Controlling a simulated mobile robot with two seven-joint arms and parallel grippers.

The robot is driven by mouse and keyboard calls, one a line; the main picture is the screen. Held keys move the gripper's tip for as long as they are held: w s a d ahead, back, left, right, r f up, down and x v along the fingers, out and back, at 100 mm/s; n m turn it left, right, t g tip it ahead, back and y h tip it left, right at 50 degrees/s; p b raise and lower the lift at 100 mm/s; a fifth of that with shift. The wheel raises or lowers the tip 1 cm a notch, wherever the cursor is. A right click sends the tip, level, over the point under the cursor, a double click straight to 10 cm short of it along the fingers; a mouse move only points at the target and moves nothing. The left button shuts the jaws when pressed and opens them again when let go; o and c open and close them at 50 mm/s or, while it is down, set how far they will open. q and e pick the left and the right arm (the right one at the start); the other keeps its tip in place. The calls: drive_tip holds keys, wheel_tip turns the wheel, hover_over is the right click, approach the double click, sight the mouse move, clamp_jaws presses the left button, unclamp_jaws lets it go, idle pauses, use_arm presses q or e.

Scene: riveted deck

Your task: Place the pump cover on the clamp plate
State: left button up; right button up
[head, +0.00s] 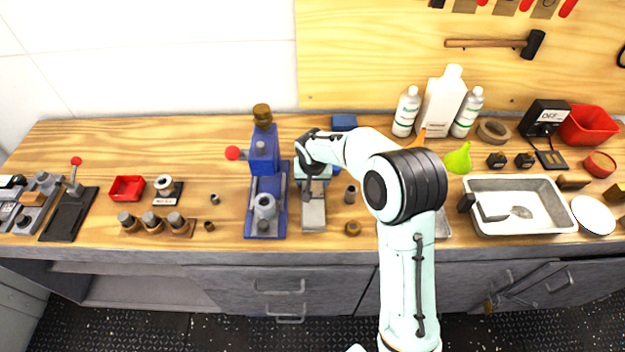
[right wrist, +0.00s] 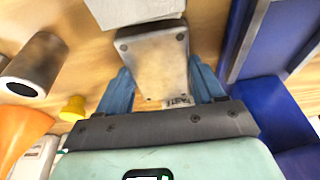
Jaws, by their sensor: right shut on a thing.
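My right gripper (head: 311,181) is over the middle of the bench, just right of the blue press. In the right wrist view its two blue fingers (right wrist: 162,92) are shut on a worn grey-beige part with dark screw heads, which I take as the pump cover (right wrist: 158,62). A light grey block (right wrist: 130,8) lies just beyond it. In the head view a light grey plate, likely the clamp plate (head: 313,216), lies in front of the gripper. The gripper mostly hides the held part there, and I cannot tell whether it touches the plate. My left gripper is not in view.
The blue press (head: 264,156) stands close on the left. A dark cylinder (head: 350,194) and a small brown nut (head: 352,228) are close on the right. White bottles (head: 442,101) stand behind, and a metal tray (head: 522,228) lies farther right. Bare wood shows left of the press.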

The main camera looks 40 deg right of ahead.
drive_tip(key=o, duration=0.9)
drive_tip(key=shift+f, duration=0.15)
drive_tip(key=o, duration=0.4)
